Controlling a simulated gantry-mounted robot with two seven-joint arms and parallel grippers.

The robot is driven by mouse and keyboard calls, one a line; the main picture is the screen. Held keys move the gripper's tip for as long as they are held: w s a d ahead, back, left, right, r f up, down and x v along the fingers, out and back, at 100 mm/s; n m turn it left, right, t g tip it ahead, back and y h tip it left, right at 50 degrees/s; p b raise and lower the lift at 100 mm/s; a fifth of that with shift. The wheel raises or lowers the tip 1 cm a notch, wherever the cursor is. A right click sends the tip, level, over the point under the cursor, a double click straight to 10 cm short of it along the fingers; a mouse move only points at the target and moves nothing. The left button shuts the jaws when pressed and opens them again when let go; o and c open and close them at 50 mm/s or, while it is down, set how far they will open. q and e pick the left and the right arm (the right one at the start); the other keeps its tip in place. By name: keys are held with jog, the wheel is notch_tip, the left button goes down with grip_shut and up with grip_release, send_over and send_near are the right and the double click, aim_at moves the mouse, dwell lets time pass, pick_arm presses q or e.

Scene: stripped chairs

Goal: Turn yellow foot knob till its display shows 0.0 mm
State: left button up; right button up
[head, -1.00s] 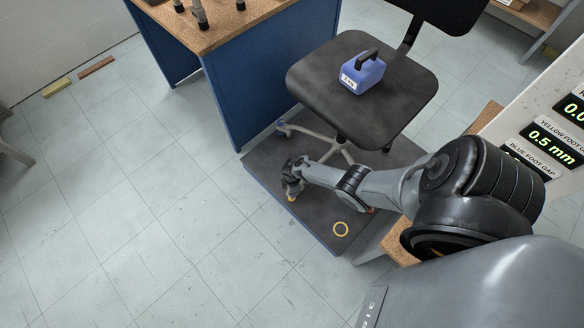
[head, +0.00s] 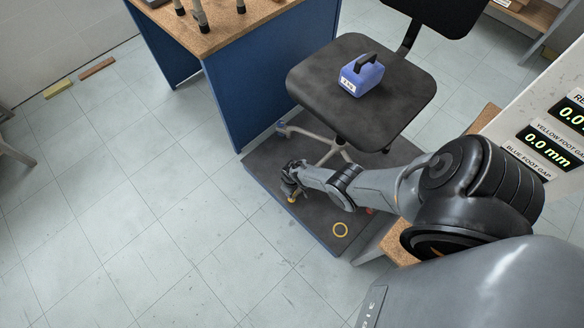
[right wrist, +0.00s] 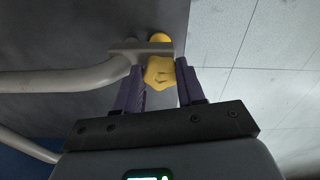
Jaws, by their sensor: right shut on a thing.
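The yellow foot knob (right wrist: 160,73) sits at the end of a grey chair leg (right wrist: 60,77) in the right wrist view. A small bit of yellow (head: 292,198) shows at my right gripper in the head view. My right gripper (head: 290,187) is low over the dark platform; its purple fingers are shut on the knob, one on each side. The yellow foot display (head: 546,147) at the right reads 0.0 mm. The chair (head: 362,90) stands on the platform with a blue weight (head: 362,76) on its seat. My left gripper is not in view.
The red and blue displays are partly cut off or hidden. The tiled floor (head: 150,220) at the left is clear.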

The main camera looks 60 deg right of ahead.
jog(key=shift+m, duration=0.4)
jog(key=o, duration=1)
jog(key=shift+o, duration=0.2)
jog(key=shift+r, duration=0.1)
jog(key=shift+r+p, duration=0.6)
jog(key=shift+p, duration=0.1)
notch_tip(320, 180, up, 9)
jog(key=p, duration=0.8)
jog(key=shift+r+p, duration=0.2)
jog(key=shift+p, duration=0.1)
